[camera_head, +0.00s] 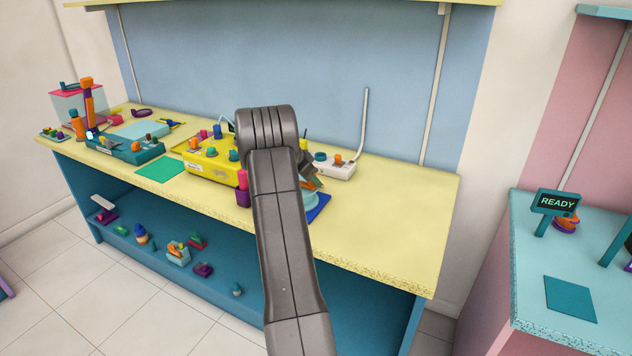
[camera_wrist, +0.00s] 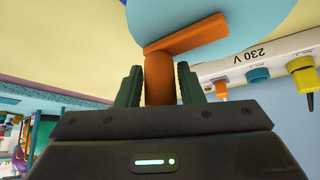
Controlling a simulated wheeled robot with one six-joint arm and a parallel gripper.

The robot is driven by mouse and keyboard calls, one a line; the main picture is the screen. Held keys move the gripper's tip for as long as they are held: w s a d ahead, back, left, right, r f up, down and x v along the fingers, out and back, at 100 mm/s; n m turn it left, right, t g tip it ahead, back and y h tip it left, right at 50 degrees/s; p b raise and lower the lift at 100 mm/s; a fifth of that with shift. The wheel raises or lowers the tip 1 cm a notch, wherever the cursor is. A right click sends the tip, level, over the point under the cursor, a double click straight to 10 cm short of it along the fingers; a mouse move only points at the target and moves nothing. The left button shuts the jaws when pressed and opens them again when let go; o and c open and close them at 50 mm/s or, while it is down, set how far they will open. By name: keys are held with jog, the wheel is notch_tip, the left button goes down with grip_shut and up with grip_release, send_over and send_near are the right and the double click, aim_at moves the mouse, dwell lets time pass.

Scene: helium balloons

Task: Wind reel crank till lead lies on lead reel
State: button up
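In the wrist view a light blue round reel (camera_wrist: 205,22) fills the top, with an orange crank arm (camera_wrist: 188,35) across it. An orange crank handle (camera_wrist: 158,80) stands between the two dark green fingers of my gripper (camera_wrist: 159,84), which appear to touch it on both sides. In the head view the reel (camera_head: 311,205) is on a blue mat (camera_head: 319,208) on the yellow bench, mostly behind my arm. My gripper (camera_head: 310,172) is at its crank, largely hidden. I cannot make out a lead on the reel in either view.
A white power box (camera_head: 335,168), marked 230 V in the wrist view (camera_wrist: 262,62), stands close behind the reel. A yellow device (camera_head: 212,163) and a purple container (camera_head: 243,195) are to the left. The bench front right (camera_head: 400,225) is clear.

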jog(key=shift+c, duration=1.3)
jog(key=shift+w+d, duration=0.25)
jog(key=shift+w, duration=0.4)
jog(key=shift+w, duration=0.6)
jog(key=shift+w, duration=0.6)
jog(key=shift+a, duration=0.1)
